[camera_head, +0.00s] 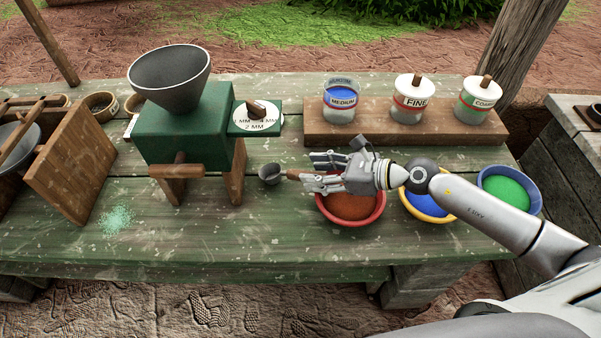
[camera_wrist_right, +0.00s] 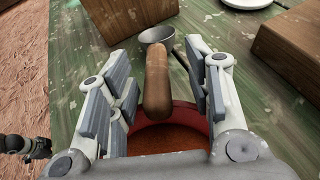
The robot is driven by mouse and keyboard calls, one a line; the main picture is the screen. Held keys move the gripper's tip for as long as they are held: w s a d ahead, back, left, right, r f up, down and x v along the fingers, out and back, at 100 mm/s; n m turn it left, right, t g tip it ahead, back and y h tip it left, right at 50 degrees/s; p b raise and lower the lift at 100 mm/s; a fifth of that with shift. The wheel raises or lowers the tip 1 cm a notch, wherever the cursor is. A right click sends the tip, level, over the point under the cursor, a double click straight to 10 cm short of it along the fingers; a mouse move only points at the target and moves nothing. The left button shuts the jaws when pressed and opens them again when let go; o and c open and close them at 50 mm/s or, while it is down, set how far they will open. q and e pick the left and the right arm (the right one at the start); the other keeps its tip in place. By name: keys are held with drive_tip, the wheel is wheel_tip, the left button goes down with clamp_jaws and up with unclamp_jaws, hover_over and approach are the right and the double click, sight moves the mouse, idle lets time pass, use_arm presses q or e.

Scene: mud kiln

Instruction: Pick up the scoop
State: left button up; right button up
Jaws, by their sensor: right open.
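In the right wrist view the handle (camera_wrist_right: 156,82) lies between the two spread fingers, with gaps on both sides. The cup (camera_wrist_right: 157,35) is beyond the fingertips. My left gripper does not show in the head view.
A red bowl of orange-brown powder (camera_head: 350,207) is under my right gripper. Blue (camera_head: 428,206) and green (camera_head: 506,189) powder bowls stand to its right. The green grinder (camera_head: 185,125) stands left of the scoop. A wooden shelf (camera_head: 360,133) with jars is behind.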

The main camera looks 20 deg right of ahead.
sight(298, 172)
drive_tip(key=shift+w+a, duration=0.15)
drive_tip(key=shift+a, duration=0.2)
drive_tip(key=p+x, duration=0.1)
drive_tip(key=x, duration=0.2)
drive_tip(key=shift+a+p, duration=0.2)
drive_tip(key=shift+p, duration=0.15)
drive_tip(key=shift+w+a+f, duration=0.3)
drive_tip(key=shift+w+a, duration=0.05)
drive_tip(key=shift+c, duration=0.6)
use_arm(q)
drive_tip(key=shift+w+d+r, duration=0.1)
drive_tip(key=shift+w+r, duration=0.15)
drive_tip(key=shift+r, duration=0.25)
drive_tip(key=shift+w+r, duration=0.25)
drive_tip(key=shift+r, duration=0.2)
use_arm(e)
clamp_jaws()
